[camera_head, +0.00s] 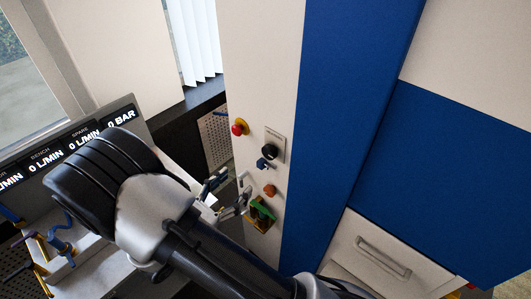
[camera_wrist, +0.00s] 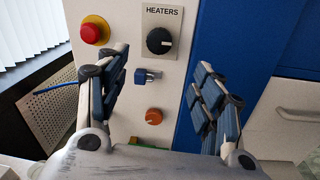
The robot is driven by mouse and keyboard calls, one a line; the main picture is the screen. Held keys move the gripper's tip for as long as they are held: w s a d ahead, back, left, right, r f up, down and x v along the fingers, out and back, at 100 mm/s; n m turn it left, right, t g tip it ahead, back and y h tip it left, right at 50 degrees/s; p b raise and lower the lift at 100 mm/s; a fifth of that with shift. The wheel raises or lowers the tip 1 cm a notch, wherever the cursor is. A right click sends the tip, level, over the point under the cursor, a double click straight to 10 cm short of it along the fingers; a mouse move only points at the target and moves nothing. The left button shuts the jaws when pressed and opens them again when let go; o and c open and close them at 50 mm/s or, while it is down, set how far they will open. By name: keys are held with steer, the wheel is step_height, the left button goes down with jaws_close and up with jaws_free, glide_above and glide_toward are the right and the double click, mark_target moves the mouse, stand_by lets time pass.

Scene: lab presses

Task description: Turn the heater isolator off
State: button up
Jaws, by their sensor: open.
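The heater isolator is a black rotary knob (camera_wrist: 159,41) on a grey plate labelled HEATERS, on the pale cabinet front. A pale mark shows on the knob's right side. The knob also shows in the head view (camera_head: 269,152). My gripper (camera_wrist: 162,68) is open and empty, with its fingers spread left and right in the wrist view and the knob showing between and above them. In the head view my gripper (camera_head: 228,188) is left of and below the knob, apart from it.
A red button on a yellow base (camera_wrist: 92,31) sits left of the knob. A small blue fitting (camera_wrist: 146,76) and an orange knob (camera_wrist: 154,116) sit below it. A green and yellow part (camera_head: 262,212) is lower still. A blue panel (camera_head: 335,120) borders the right.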

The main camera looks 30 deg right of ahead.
mark_target(268, 153)
steer(key=x, duration=1.5)
steer(key=shift+s, duration=0.1)
steer(key=shift+a, duration=0.1)
steer(key=shift+c, duration=0.3)
steer(key=c, duration=1)
